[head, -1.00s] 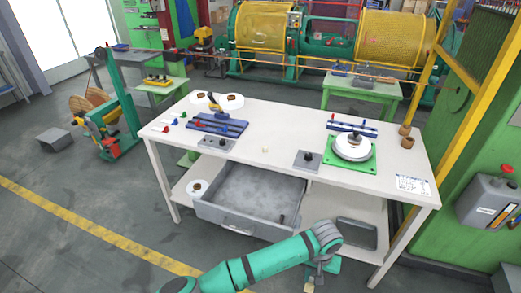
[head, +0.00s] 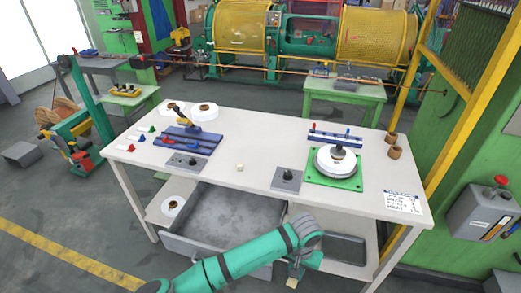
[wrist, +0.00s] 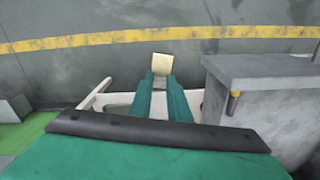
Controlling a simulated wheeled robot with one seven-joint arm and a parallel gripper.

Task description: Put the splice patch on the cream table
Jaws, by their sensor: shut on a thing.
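The cream table (head: 255,140) stands in front of me with its top mostly bare. In the wrist view my gripper (wrist: 160,72) is shut on a small flat, pale yellow piece (wrist: 161,62), which looks like the splice patch. It sticks out past the fingertips, over the grey floor. In the head view my gripper (head: 296,269) is low at the table's front side, below the top, right of the open drawer. A small cream block (head: 240,168) lies near the front middle of the tabletop.
A grey open drawer (head: 240,212) juts from the table's front; its wall (wrist: 265,75) shows right in the wrist view. On top are a green plate with a white spool (head: 335,161), blue fixtures (head: 188,140), grey blocks and a label sheet (head: 403,202). The front middle top is fairly clear.

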